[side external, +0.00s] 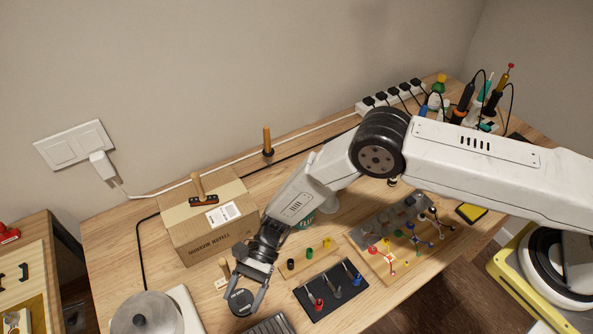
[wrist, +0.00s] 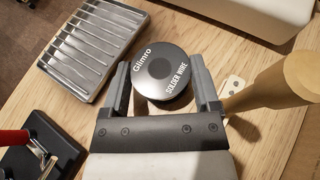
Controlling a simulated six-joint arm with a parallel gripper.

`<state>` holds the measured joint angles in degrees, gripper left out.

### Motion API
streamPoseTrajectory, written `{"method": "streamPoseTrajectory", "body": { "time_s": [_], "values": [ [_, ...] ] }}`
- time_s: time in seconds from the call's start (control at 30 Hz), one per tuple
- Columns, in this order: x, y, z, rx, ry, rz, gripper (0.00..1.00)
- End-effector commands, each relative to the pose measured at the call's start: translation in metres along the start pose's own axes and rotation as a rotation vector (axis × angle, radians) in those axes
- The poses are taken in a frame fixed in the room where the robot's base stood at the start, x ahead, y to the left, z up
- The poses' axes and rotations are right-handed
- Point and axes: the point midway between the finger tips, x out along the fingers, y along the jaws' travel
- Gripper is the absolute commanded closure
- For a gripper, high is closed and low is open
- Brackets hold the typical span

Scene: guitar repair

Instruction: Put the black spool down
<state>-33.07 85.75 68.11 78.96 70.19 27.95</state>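The black spool (wrist: 162,72) is a round, dark reel labelled "Glimro SOLDER WIRE" in the wrist view. It lies between the two fingers of my gripper (wrist: 162,85), flat face toward the camera. The fingers stand on either side of it; narrow gaps seem to show beside the rim, so contact is unclear. In the side external view, the spool (side external: 241,301) is at the fingertips of my gripper (side external: 248,295), low over the wooden table. Whether its underside touches the table is hidden.
A ribbed metal tray (wrist: 93,52) lies left of the spool in the wrist view. A wooden-handled tool (wrist: 275,85) stands close on the right. A cardboard box (side external: 207,235) is behind my gripper. A black mat (side external: 333,291) with coloured-handled tools lies to the right.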

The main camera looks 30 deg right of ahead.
Motion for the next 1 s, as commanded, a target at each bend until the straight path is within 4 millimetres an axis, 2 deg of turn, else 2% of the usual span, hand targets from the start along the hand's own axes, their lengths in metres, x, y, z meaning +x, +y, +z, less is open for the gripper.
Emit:
{"method": "streamPoseTrajectory", "body": {
  "time_s": [0.57,0.77,1.0],
  "values": [
    [-0.005,-0.001,0.003,0.0,0.0,-0.002,0.07],
    [-0.026,-0.001,0.003,0.001,0.0,-0.003,0.07],
    [-0.065,-0.001,0.002,0.0,0.0,-0.004,0.07]
  ]
}}
